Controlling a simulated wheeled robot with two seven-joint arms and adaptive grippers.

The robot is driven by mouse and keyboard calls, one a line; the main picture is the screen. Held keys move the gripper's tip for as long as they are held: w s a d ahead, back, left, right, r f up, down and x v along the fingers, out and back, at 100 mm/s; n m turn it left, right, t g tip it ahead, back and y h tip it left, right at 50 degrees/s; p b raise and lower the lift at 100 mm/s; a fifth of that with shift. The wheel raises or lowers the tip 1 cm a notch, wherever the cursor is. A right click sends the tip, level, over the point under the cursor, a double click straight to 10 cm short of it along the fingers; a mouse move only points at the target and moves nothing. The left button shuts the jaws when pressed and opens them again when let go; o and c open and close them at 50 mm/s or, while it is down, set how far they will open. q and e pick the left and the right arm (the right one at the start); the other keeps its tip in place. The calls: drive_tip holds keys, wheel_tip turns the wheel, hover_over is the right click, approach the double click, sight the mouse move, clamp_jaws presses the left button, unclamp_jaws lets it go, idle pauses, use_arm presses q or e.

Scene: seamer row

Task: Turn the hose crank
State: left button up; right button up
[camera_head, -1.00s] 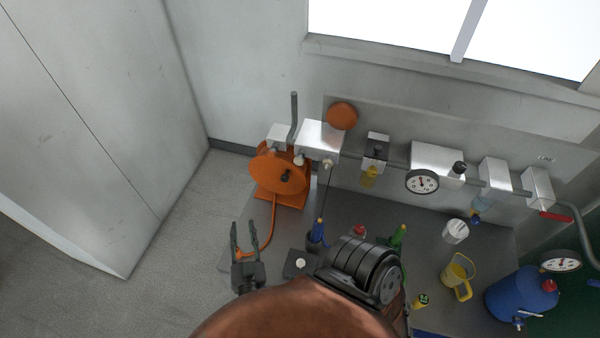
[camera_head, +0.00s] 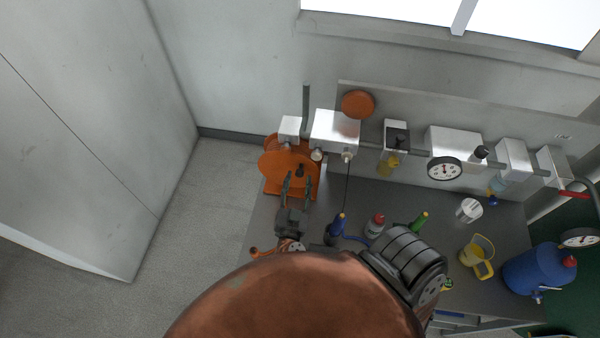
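The orange hose reel (camera_head: 272,168) stands at the back left end of the grey bench, its round disc facing me. A small dark knob (camera_head: 299,169), which looks like the crank handle, sticks out from the disc. My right gripper (camera_head: 298,180) is open, its two dark fingers pointing at the reel. The fingertips lie on either side of the knob's lower end in the picture; I cannot tell whether they touch it. The orange hose end (camera_head: 256,252) shows at the lower left of the gripper; the rest is largely hidden. My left gripper is not in view.
Metal boxes, a pipe and a gauge (camera_head: 444,169) line the wall behind. A blue bottle (camera_head: 337,225), a red-capped bottle (camera_head: 375,226), a green bottle (camera_head: 419,222), a yellow jug (camera_head: 478,257) and a blue tank (camera_head: 535,268) stand to the right. Left floor is clear.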

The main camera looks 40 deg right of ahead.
sight(299, 176)
drive_tip(key=shift+x, duration=1.25)
drive_tip(key=shift+w+d, duration=0.25)
drive_tip(key=c, duration=0.7)
clamp_jaws()
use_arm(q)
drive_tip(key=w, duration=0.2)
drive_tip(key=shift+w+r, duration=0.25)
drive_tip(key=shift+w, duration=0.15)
